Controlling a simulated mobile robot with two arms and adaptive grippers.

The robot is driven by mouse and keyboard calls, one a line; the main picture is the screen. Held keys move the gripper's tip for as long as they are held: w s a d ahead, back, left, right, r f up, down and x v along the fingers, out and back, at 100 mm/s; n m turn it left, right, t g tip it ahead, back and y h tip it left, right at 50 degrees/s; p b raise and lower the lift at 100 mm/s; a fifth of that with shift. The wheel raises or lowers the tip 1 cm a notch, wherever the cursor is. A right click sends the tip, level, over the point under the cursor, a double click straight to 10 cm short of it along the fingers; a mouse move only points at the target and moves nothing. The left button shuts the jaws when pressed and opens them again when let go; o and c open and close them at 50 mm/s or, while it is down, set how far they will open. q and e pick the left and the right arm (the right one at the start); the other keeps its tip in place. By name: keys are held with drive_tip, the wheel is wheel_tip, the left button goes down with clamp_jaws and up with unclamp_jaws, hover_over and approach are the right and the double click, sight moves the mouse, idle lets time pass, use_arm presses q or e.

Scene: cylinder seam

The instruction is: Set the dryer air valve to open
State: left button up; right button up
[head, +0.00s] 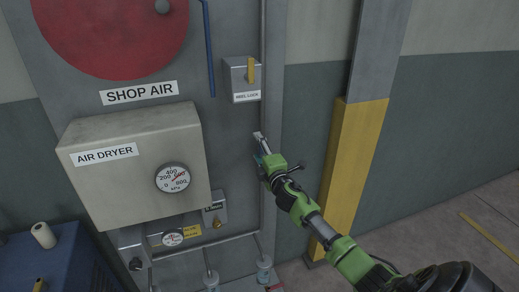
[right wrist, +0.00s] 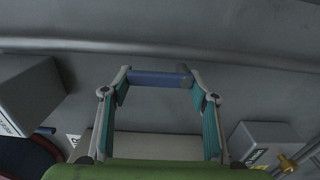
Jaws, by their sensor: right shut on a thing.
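My right gripper (head: 261,146) is at the grey panel, right of the air dryer box (head: 105,185), below the reel lock box. In the right wrist view its two fingers (right wrist: 158,80) are closed on the ends of a short blue bar (right wrist: 153,78), which looks like the valve's handle. A grey rounded end shows at the bar's right. The bar lies across the picture there, roughly parallel to the pipe. The valve body and its markings are hidden by my gripper. In the head view the handle is mostly covered. My left gripper is not in view.
The reel lock box (head: 240,78) with a yellow lever is above my gripper. A grey pipe (head: 262,55) runs down the panel. A small box with a brass knob (head: 217,222) is below left. A yellow-based post (head: 352,160) stands right, near my arm.

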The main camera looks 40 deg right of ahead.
drive_tip(key=o, duration=1.6)
drive_tip(key=v, duration=1.2)
